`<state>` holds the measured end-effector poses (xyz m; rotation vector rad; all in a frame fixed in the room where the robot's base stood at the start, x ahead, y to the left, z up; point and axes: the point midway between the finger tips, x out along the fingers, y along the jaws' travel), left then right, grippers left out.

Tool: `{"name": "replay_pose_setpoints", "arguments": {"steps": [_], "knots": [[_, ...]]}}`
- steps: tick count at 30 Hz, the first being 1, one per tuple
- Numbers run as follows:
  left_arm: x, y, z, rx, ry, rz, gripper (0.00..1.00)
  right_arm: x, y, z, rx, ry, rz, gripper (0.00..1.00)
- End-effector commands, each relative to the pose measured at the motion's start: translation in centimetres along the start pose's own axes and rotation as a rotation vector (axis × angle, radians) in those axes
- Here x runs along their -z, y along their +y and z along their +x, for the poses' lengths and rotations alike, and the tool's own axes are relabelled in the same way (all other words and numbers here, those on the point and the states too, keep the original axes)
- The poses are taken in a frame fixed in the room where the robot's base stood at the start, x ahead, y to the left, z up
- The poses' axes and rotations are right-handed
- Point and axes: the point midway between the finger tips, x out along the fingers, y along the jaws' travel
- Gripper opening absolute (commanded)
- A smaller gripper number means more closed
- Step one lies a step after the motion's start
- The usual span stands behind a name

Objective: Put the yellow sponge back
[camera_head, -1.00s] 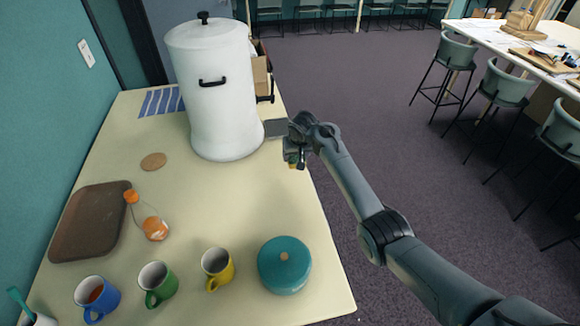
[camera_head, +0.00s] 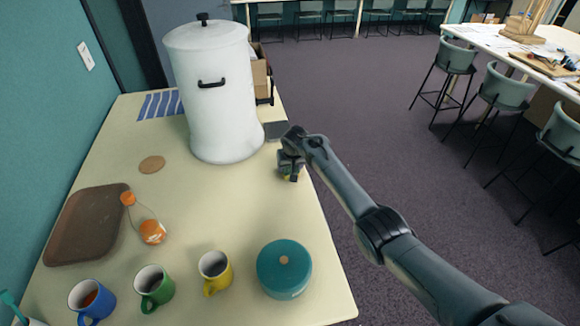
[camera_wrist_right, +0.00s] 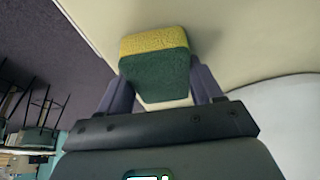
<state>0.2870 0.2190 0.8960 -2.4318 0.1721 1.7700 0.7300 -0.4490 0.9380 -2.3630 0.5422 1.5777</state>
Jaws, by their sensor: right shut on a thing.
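The yellow sponge (camera_wrist_right: 155,62) has a yellow layer and a dark green layer, and it fills the gap between my right gripper's fingers in the right wrist view. My right gripper (camera_head: 290,174) is shut on it near the right edge of the table, in front of the white urn. In the head view only a small yellow-green bit of the sponge (camera_head: 287,178) shows below the gripper. I cannot tell whether the sponge touches the table. My left gripper is not in view.
The large white urn (camera_head: 222,110) stands at the back of the table (camera_head: 215,190). A teal lidded pot (camera_head: 284,270), yellow mug (camera_head: 215,272), green mug (camera_head: 154,288), blue mug (camera_head: 91,300), orange-capped bottle (camera_head: 147,222) and brown tray (camera_head: 85,228) stand nearer. The table's middle is clear.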

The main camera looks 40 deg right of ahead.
Motion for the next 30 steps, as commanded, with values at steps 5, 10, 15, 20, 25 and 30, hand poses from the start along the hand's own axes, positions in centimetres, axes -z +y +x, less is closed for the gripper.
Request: {"name": "replay_pose_setpoints", "arguments": {"steps": [5,10,15,20,25,30], "knots": [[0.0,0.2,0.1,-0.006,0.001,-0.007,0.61,-0.2,0.0,0.3,0.000,-0.001,0.000,0.37],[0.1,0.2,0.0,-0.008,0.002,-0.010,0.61,-0.1,0.0,0.3,0.000,-0.001,0.000,0.88],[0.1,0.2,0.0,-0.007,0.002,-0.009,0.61,-0.1,0.0,0.3,0.000,-0.001,0.000,0.91],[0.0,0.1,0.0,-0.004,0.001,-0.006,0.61,-0.1,0.0,0.2,0.001,0.000,0.000,0.91],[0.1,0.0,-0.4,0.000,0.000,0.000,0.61,0.1,-0.1,-0.8,0.002,0.000,-0.002,0.91],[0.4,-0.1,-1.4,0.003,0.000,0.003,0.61,0.1,-0.1,-3.1,0.002,0.001,-0.001,0.91]]}}
